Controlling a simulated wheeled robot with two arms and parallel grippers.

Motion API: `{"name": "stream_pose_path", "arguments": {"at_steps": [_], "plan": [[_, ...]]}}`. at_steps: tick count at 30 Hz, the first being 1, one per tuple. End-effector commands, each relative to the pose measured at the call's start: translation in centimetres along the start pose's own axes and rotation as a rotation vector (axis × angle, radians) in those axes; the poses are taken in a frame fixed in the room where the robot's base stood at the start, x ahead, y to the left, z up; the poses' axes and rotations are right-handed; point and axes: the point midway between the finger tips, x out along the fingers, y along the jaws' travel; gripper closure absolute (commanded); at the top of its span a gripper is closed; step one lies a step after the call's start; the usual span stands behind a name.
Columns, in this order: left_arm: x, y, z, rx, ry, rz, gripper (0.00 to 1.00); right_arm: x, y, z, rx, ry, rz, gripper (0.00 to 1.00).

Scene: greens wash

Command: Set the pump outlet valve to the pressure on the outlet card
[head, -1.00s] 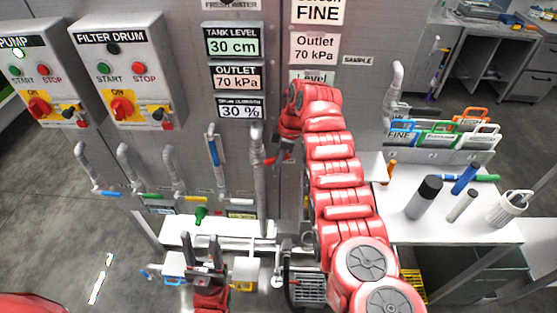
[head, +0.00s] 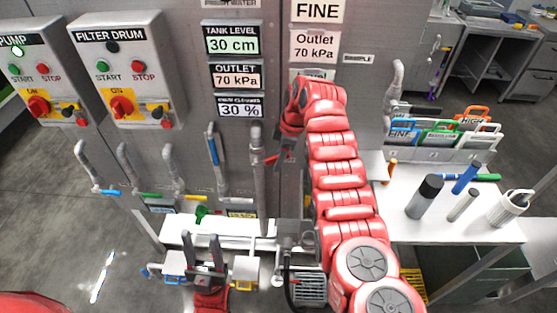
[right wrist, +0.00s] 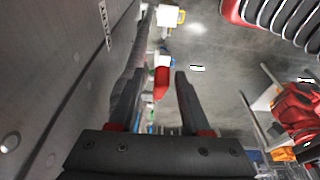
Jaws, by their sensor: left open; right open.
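The outlet card (head: 315,46) on the wall reads "Outlet 70 kPa". The outlet display (head: 236,76) reads 70 kPa. A red valve handle (head: 270,159) sticks out from the upright grey pipe (head: 259,185). My right gripper (head: 283,155) is beside that pipe, partly hidden by my own arm. In the right wrist view its fingers are apart, with the red handle (right wrist: 161,83) in the gap near the fingertips; I cannot tell whether either finger touches it. My left gripper (head: 203,243) is open and empty, low in front of the white ledge.
Pump (head: 30,65) and filter drum (head: 122,70) control boxes hang at the left. Several pipes with coloured handles line the wall. At the right, a white table (head: 455,222) carries bottles, a cup (head: 511,206) and a card rack (head: 440,150).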

Motion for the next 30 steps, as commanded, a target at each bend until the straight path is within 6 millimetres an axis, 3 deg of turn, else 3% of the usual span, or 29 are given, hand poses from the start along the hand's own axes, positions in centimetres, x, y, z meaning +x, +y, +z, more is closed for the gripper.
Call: {"name": "stream_pose_path", "arguments": {"at_steps": [7, 11, 21, 23, 26, 30], "plan": [[-2.9, 0.1, 0.5, 0.0, 0.0, 0.0, 0.5, -4.9, 0.2, 0.3, 0.002, 0.002, 0.009, 0.53], [-3.4, 0.2, 0.6, 0.0, 0.0, 0.0, 0.5, -8.3, 0.1, 0.0, -0.001, 0.003, 0.007, 0.53], [-4.5, 0.2, 0.8, 0.0, 0.0, 0.0, 0.5, -13.0, 0.0, 0.1, 0.003, 0.004, -0.002, 0.53], [-4.6, 0.2, 0.8, 0.0, 0.0, 0.0, 0.5, -13.6, 0.0, 0.2, 0.003, 0.0, 0.0, 0.53], [-3.3, 0.2, 0.6, 0.0, 0.0, 0.0, 0.5, -15.6, 0.1, 0.2, 0.004, -0.002, 0.003, 0.53], [-2.7, 0.1, 0.5, 0.0, 0.0, 0.0, 0.5, -16.6, 0.0, 0.1, 0.003, -0.001, 0.002, 0.53]]}}
